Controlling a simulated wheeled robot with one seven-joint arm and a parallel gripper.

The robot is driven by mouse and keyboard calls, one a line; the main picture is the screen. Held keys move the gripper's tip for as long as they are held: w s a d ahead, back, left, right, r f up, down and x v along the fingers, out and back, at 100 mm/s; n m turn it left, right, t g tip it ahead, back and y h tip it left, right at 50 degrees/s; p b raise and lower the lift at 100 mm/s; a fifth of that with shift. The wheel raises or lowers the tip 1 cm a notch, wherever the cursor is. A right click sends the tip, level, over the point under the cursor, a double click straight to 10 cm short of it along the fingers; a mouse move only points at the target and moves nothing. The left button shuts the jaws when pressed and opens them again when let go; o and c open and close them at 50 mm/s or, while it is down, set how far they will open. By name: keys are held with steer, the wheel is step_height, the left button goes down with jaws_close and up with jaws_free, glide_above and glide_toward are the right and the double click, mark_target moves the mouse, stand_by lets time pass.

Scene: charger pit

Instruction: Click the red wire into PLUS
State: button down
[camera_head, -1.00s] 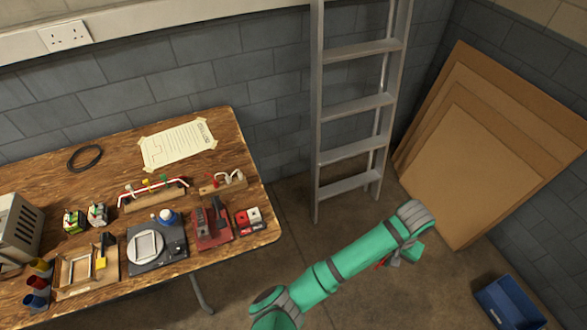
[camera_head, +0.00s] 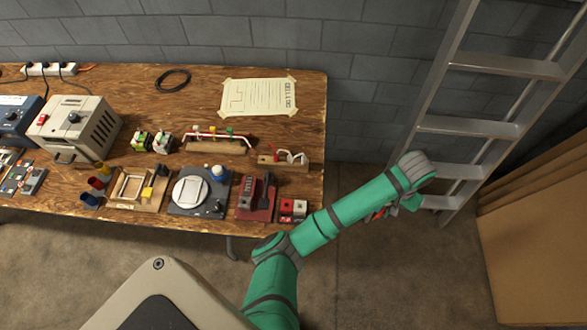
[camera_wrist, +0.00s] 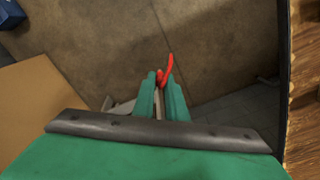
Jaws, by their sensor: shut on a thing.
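My gripper (camera_wrist: 160,92) is shut on the red wire (camera_wrist: 168,66), whose short bent end sticks out past the fingertips in the wrist view. In the head view, only a small red bit of the wire (camera_head: 379,212) shows beside my gripper (camera_head: 392,210), over the floor right of the bench. No PLUS label can be read. A small red and white block (camera_head: 293,210) sits at the bench's front right corner. A wooden strip (camera_head: 278,160) with red and white wires lies behind it. I cannot tell which part is PLUS.
The wooden bench (camera_head: 205,100) carries several fixtures, a grey box unit (camera_head: 75,125) and a taped paper sheet (camera_head: 258,97). A ladder (camera_head: 470,124) leans behind my gripper. Brown boards (camera_head: 535,245) stand at the right. The floor between is clear.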

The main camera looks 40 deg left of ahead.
steer(key=a+r+m, duration=1.1)
steer(key=a+r, duration=0.3)
steer(key=a, duration=0.1)
steer(key=s+a+r+m, duration=0.2)
steer(key=s+a+m, duration=0.35)
steer(key=s, duration=0.35)
steer(key=s+a+r+m, duration=0.2)
steer(key=s+a+m, duration=0.3)
steer(key=s, duration=0.4)
step_height(320, 180, down, 6)
steer(key=d, duration=0.1)
steer(key=shift+s+f+m, duration=0.15)
steer(key=shift+s+m, duration=0.05)
steer(key=shift+m, duration=0.15)
steer(key=shift+w, duration=0.25)
steer(key=shift+s, duration=0.1)
steer(key=shift+s+a, duration=0.15)
steer(key=shift+s, duration=0.1)
